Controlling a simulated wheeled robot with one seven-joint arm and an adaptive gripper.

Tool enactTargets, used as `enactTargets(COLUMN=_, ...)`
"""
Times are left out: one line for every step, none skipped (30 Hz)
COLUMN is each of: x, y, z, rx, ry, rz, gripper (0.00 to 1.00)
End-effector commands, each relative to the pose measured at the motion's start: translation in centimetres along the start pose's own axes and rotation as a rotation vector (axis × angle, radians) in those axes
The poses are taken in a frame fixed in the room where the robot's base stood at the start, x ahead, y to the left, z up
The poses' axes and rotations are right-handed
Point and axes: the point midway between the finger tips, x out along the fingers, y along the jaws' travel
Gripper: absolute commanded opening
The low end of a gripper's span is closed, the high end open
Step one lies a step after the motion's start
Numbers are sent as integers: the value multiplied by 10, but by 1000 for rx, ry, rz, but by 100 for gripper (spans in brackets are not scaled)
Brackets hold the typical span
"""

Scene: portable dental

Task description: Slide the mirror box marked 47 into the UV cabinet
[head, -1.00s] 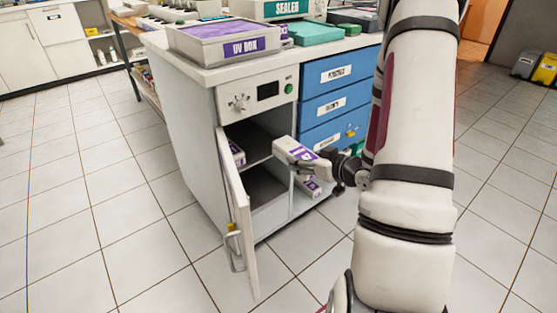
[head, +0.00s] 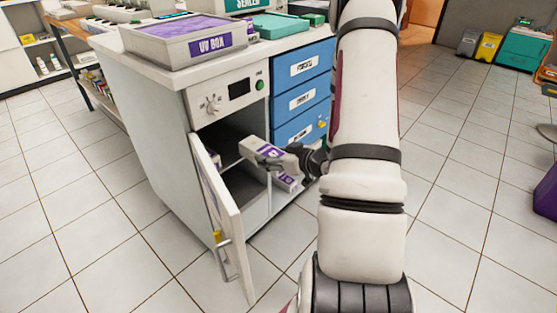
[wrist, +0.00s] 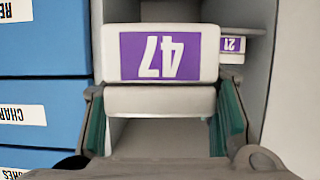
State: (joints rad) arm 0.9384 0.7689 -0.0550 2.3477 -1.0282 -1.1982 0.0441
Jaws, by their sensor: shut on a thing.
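The mirror box marked 47 (wrist: 160,55) is white with a purple label, which reads upside down in the wrist view. My gripper (wrist: 160,118) is shut on it, one finger on either side. In the head view, the held box (head: 259,149) is in front of the open compartment of the UV cabinet (head: 182,110), and my gripper (head: 283,159) reaches it from the right. How far the box's far end reaches inside cannot be told. The cabinet door (head: 222,215) stands open to the left.
A box marked 21 (wrist: 233,45) is inside the cabinet by the shelf. Another purple-labelled box (head: 288,182) shows below my gripper. Blue drawers (head: 303,97) are right of the opening. The UV box tray (head: 186,42) stands on top. The floor in front is clear.

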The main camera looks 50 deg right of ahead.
Motion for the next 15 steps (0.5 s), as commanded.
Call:
enactTargets(x=6, y=0, z=-3, rx=-2, ry=2, rz=-2, gripper=9)
enactTargets(x=9, y=0, z=-4, rx=-3, ry=2, rz=-2, gripper=9)
enactTargets(x=13, y=0, z=-5, rx=-3, ry=2, rz=-2, gripper=9)
enactTargets(x=16, y=0, z=-6, rx=-2, ry=2, rz=-2, gripper=9)
enactTargets(x=19, y=-1, z=-8, rx=-2, ry=2, rz=-2, gripper=9)
enactTargets(x=23, y=-1, z=-9, rx=-1, ry=3, rz=-2, gripper=9)
enactTargets(x=26, y=-1, z=-10, rx=-1, ry=3, rz=-2, gripper=9)
enactTargets(x=29, y=-1, z=-11, rx=-2, ry=2, rz=-2, gripper=9)
enactTargets(x=33, y=0, z=-12, rx=-1, ry=2, rz=-2, gripper=9)
enactTargets(x=36, y=0, z=-13, rx=-1, ry=1, rz=-1, gripper=9)
enactTargets(x=39, y=0, z=-14, rx=-1, ry=1, rz=-1, gripper=9)
enactTargets(x=43, y=-1, z=-16, rx=-2, ry=2, rz=-2, gripper=9)
enactTargets(x=46, y=-1, z=-18, rx=-2, ry=3, rz=-2, gripper=9)
enactTargets(x=49, y=-1, z=-19, rx=-3, ry=3, rz=-2, gripper=9)
enactTargets(x=53, y=0, z=-20, rx=-2, ry=2, rz=-1, gripper=9)
